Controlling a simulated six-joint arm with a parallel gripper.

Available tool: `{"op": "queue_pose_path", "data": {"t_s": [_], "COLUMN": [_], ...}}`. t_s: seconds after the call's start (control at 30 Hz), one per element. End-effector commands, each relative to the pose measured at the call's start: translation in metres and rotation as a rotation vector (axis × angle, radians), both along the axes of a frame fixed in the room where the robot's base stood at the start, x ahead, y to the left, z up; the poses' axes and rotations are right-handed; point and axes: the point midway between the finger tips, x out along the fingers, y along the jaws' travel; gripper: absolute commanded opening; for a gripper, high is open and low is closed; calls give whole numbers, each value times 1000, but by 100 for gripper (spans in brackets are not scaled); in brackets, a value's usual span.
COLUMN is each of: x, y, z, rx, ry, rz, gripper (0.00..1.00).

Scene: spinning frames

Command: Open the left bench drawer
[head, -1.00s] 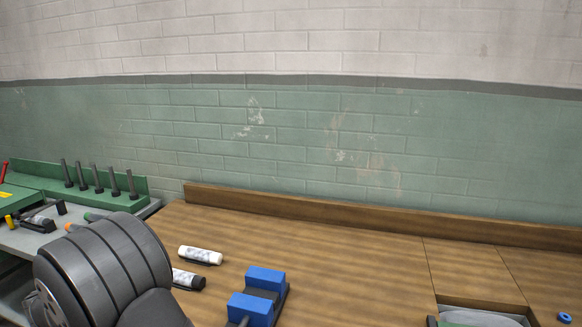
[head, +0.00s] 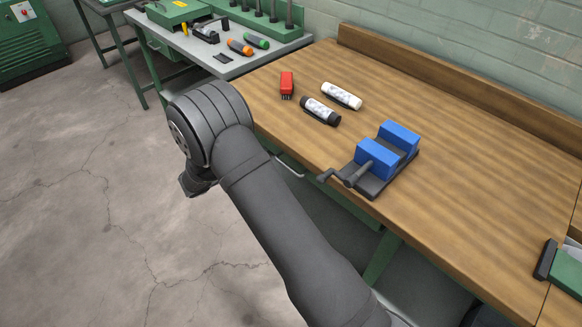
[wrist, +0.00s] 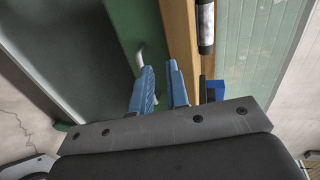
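The wooden bench (head: 450,190) has a metal handle (head: 290,166) under its front edge, beside my arm. In the wrist view a pale handle (wrist: 140,56) stands on a green drawer front (wrist: 128,18) below the wooden edge. My gripper (wrist: 160,66) has two blue fingers with a narrow gap between them and nothing visible in it. The left fingertip is close to the handle; I cannot tell whether they touch. The drawer front looks closed, though my arm hides part of it. In the head view the fingers are hidden behind my wrist.
On the bench are a blue vise (head: 388,160), a white bottle (head: 341,96), a black-and-white bottle (head: 320,111) and a red item (head: 287,85). A grey side table (head: 220,60) with tools stands at the back left. The floor (head: 80,190) at left is clear.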

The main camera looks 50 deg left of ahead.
Motion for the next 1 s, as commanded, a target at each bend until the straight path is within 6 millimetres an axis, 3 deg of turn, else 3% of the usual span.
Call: {"op": "queue_pose_path", "data": {"t_s": [0.03,0.2,0.33,0.5,0.67,1.0], "x": [-15,-53,-75,-87,-76,-8], "y": [-10,-44,-63,-75,-77,-77], "z": [-21,-64,-82,-91,-89,-77], "rx": [-16,-5,15,34,38,37], "ry": [-47,-231,-343,-412,-421,-419], "rz": [-9,-28,-16,-2,-4,-6], "gripper": [15,15,15,15,15,15]}}
